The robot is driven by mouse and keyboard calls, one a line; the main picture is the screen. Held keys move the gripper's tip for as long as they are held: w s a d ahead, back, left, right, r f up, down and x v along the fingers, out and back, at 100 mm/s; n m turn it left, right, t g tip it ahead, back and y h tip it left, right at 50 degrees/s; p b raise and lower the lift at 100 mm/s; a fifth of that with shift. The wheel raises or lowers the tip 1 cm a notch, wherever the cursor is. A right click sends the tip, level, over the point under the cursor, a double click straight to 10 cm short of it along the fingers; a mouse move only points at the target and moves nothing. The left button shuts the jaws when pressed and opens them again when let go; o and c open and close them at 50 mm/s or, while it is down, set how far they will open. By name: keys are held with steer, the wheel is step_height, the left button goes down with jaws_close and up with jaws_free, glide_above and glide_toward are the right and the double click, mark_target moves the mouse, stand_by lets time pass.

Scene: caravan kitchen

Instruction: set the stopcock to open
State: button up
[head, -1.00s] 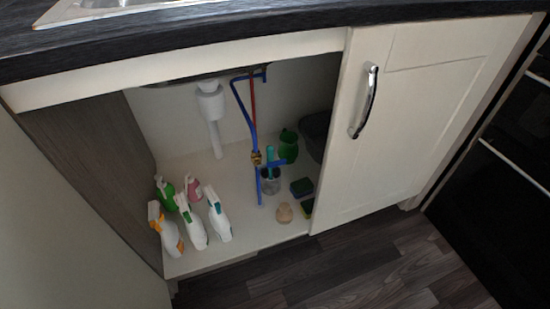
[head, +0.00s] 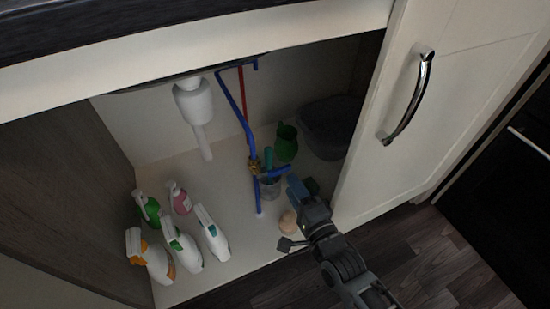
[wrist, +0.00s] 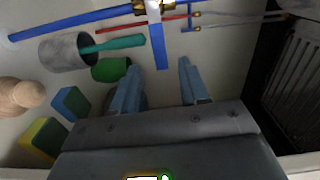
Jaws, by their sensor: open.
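The stopcock has a brass body (head: 254,166) on the upright blue pipe (head: 256,192). Its blue lever handle (head: 277,172) sticks out to the right, crosswise to the pipe. In the wrist view the brass body (wrist: 150,7) is at the top edge and the lever (wrist: 158,45) points down towards my gripper. My gripper (wrist: 160,75) is open with nothing between its fingers; the gap lines up with the lever's end. In the head view my gripper (head: 292,181) is at the cupboard opening, just right of the lever. Whether it touches the lever cannot be told.
A grey pot (wrist: 65,52) holding a teal-handled brush, a green jug (head: 286,142), sponges (wrist: 70,103) and a tan object (head: 288,223) are close by. Several spray bottles (head: 185,248) stand at left. The cupboard door (head: 425,110) bounds the right; a dark bin (head: 330,125) stands behind.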

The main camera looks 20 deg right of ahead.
mark_target(283, 172)
steer(key=w+b, duration=0.2)
steer(key=w, duration=0.6)
steer(key=shift+w, duration=0.4)
jaws_close()
